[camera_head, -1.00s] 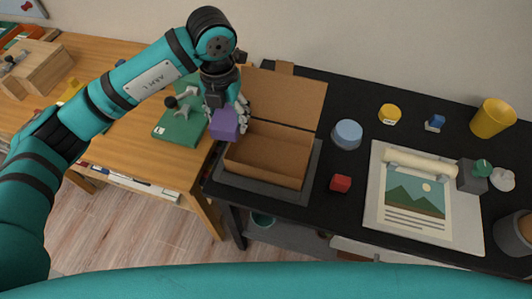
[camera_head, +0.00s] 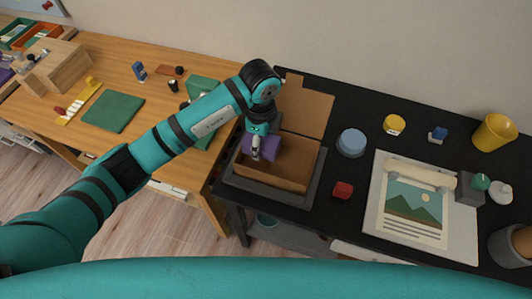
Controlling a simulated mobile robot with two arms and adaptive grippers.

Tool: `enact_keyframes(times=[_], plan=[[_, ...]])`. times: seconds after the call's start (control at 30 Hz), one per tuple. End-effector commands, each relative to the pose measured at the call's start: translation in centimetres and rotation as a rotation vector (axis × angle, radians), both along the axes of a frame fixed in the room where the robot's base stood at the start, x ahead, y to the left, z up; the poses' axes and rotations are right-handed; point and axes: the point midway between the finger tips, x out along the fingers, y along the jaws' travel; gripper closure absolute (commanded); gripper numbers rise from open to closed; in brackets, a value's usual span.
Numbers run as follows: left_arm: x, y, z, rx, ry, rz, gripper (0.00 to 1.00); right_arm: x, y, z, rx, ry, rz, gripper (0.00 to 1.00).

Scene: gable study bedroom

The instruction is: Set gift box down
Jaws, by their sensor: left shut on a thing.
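The gift box, seen as a purple block (camera_head: 268,146), is at the back left of an open cardboard box (camera_head: 292,183). My left gripper (camera_head: 256,150) points down into that box and is shut on the purple block. The gripper hides part of the block. I cannot tell whether the block touches the box floor. The cardboard box has its lid flap (camera_head: 307,112) raised at the back and stands on a dark grey tray (camera_head: 308,199). My right gripper is not in view.
Farther right are a poster sheet (camera_head: 412,218) with a cream roll (camera_head: 420,174) and a yellow cup (camera_head: 494,132). A wooden desk (camera_head: 155,105) adjoins at left.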

Motion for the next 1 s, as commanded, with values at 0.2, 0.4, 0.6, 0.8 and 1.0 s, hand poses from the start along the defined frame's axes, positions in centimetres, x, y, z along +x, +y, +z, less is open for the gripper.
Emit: enact_keyframes(times=[0.2,0.4,0.6,0.8,1.0], plan=[[0.0,0.0,-2.0,-0.001,0.0,-0.002,0.8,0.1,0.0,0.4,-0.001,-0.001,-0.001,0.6],[-0.1,0.0,-4.6,0.001,0.002,-0.003,0.8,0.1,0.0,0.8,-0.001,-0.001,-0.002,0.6],[0.0,0.0,-5.5,-0.002,-0.003,-0.004,0.8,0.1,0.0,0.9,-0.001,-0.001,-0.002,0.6],[0.0,0.0,-5.8,-0.001,-0.002,-0.004,0.8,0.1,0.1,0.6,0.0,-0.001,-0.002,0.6],[0.0,0.0,-5.9,0.0,-0.001,-0.004,0.24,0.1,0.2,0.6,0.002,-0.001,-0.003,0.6]])
